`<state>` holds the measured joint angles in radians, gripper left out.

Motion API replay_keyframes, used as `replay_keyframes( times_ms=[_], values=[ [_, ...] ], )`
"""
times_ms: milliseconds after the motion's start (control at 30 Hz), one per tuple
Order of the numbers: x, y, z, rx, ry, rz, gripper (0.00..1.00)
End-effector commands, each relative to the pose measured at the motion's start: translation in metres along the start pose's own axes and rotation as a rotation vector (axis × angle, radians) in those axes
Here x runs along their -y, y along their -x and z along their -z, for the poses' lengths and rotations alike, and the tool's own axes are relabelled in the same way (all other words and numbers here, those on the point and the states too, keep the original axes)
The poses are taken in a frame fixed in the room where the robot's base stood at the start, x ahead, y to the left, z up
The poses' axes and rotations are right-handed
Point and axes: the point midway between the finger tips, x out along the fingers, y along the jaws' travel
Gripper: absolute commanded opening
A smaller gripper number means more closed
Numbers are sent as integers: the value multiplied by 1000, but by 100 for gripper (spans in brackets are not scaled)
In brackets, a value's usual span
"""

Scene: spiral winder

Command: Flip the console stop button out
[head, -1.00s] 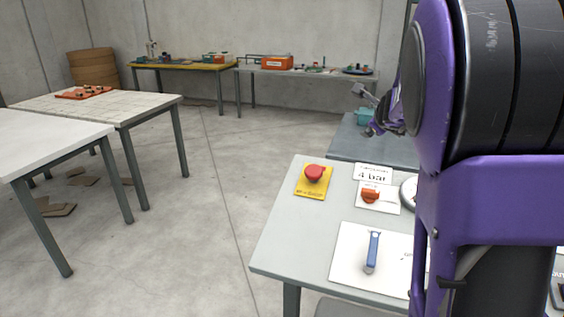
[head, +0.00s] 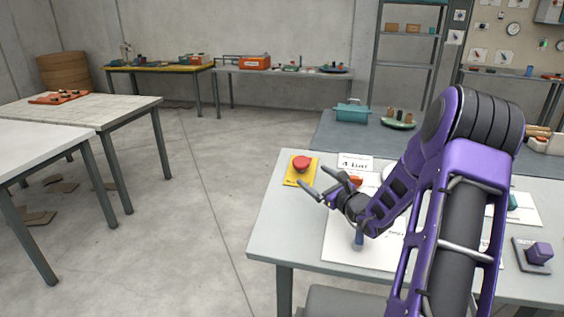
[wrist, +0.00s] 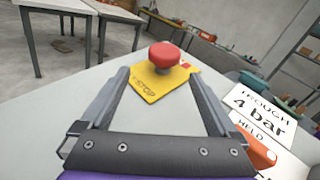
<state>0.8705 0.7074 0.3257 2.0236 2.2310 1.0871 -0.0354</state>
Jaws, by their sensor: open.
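The stop button is a red mushroom head (head: 302,162) on a yellow plate (head: 293,180) at the left end of the grey console table. In the wrist view the red head (wrist: 164,55) stands on the yellow plate marked STOP (wrist: 150,88), just beyond and between my fingertips. My gripper (head: 324,184) is open and empty, to the right of and nearer than the button in the head view. In the wrist view the open gripper (wrist: 160,75) has a finger on each side of the plate. I see no contact with the button.
A "4 bar" sign (head: 356,163) and an orange-red knob (wrist: 255,148) are right of the button. A blue lever (head: 358,241) on a white sheet is partly hidden by my arm. A purple knob (head: 540,252) is at far right.

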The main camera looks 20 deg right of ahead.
Motion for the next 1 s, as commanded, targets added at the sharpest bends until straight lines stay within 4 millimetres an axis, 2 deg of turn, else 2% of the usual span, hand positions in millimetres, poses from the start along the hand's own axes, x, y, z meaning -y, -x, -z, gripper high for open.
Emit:
replay_keyframes(
  times_ms=[133,267,700,833,1000],
  values=[
    [9,4,-2,33,-17,32,95],
    [9,-6,-3,40,-17,34,95],
    [11,-89,-6,38,-18,33,95],
    [12,-105,-6,37,-17,33,95],
    [13,-114,-6,36,-16,33,95]
  ],
)
